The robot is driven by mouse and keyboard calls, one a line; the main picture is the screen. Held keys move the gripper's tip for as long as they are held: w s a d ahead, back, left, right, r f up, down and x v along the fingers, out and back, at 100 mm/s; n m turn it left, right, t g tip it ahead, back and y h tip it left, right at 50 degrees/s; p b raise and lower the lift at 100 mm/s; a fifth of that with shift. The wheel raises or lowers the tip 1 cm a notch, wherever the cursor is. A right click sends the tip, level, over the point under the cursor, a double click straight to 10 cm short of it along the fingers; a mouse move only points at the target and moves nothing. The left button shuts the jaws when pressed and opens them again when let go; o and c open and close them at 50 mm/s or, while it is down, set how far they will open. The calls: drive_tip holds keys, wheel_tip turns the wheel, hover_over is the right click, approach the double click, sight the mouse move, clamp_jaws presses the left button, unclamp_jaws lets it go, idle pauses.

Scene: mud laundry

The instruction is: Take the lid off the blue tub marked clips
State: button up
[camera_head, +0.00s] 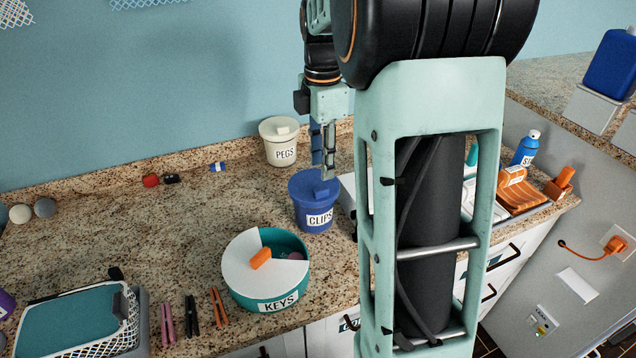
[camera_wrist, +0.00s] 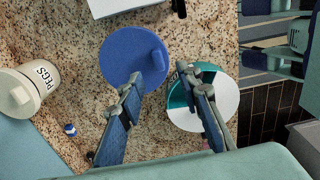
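The blue tub marked CLIPS (camera_head: 315,219) stands upright on the granite counter. Its blue lid (camera_head: 308,184) sits on top, with a small raised block handle. In the wrist view the lid (camera_wrist: 125,55) is a round blue disc, its handle (camera_wrist: 158,60) near the right edge. My gripper (camera_head: 322,170) points down just above the lid in the head view. In the wrist view its fingers (camera_wrist: 156,84) are spread apart with nothing between them. The handle lies ahead of the fingertips; I cannot tell the exact height gap.
The white PEGS tub (camera_head: 281,150) stands behind. The teal KEYS tub (camera_head: 260,290), with a partly open white lid, stands in front to the left. Clothespins (camera_head: 192,315) and a basket (camera_head: 75,325) lie farther left. The counter's middle left is clear.

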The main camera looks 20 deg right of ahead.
sight(321, 189)
drive_tip(key=shift+w+f+p, duration=0.1)
drive_tip(key=shift+f+p, duration=0.3)
drive_tip(key=shift+f, duration=3.05)
clamp_jaws()
